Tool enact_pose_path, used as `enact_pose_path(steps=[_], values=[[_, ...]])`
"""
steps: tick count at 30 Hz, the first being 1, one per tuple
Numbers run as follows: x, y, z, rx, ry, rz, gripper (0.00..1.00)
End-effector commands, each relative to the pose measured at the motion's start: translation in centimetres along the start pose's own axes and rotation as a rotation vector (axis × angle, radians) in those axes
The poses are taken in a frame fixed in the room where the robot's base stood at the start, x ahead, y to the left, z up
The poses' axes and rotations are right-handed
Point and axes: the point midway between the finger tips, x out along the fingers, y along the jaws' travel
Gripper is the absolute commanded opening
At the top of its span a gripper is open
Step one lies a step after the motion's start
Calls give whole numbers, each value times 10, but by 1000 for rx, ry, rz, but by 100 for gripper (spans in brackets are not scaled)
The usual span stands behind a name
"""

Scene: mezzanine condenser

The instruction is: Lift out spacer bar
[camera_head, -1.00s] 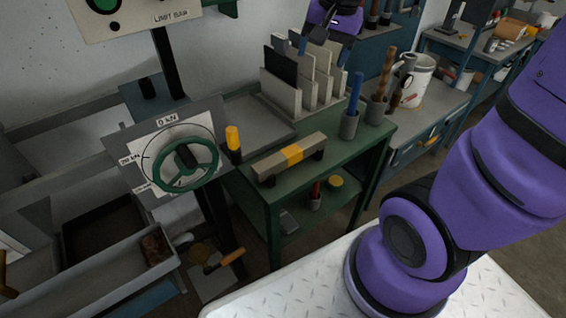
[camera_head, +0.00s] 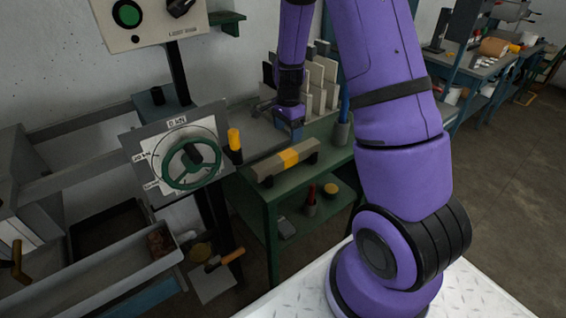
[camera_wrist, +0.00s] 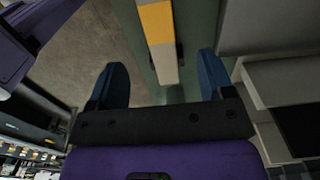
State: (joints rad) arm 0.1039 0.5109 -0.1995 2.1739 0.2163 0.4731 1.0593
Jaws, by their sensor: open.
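The spacer bar (camera_head: 285,160) is a beige bar with a yellow band around its middle. It rests on two dark supports on the green bench, behind and right of the handwheel. My gripper (camera_head: 291,118) hangs above the bench, beyond the bar's far side. In the wrist view the bar (camera_wrist: 158,35) runs lengthwise between and ahead of the two blue fingers of my gripper (camera_wrist: 166,82). The fingers are spread wide with nothing between them; the bar's near end lies below their level. The bar's far end is cut off by the wrist view's edge.
A green handwheel (camera_head: 191,164) on a dial plate stands left of the bar, with a yellow-topped handle (camera_head: 235,139) beside it. Upright plates in a rack (camera_head: 322,85) stand behind my gripper. A cup with a blue rod (camera_head: 342,129) is to the right.

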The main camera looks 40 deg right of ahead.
Motion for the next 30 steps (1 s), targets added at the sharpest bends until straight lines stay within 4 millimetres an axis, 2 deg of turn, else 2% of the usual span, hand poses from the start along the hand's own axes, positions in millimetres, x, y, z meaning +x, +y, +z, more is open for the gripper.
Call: enact_pose_path(steps=[10,19,25,30], values=[[46,1,-1,8,-1,6,74],[66,1,-1,7,0,3,74],[94,3,0,7,-1,5,74],[108,3,0,7,0,3,74]])
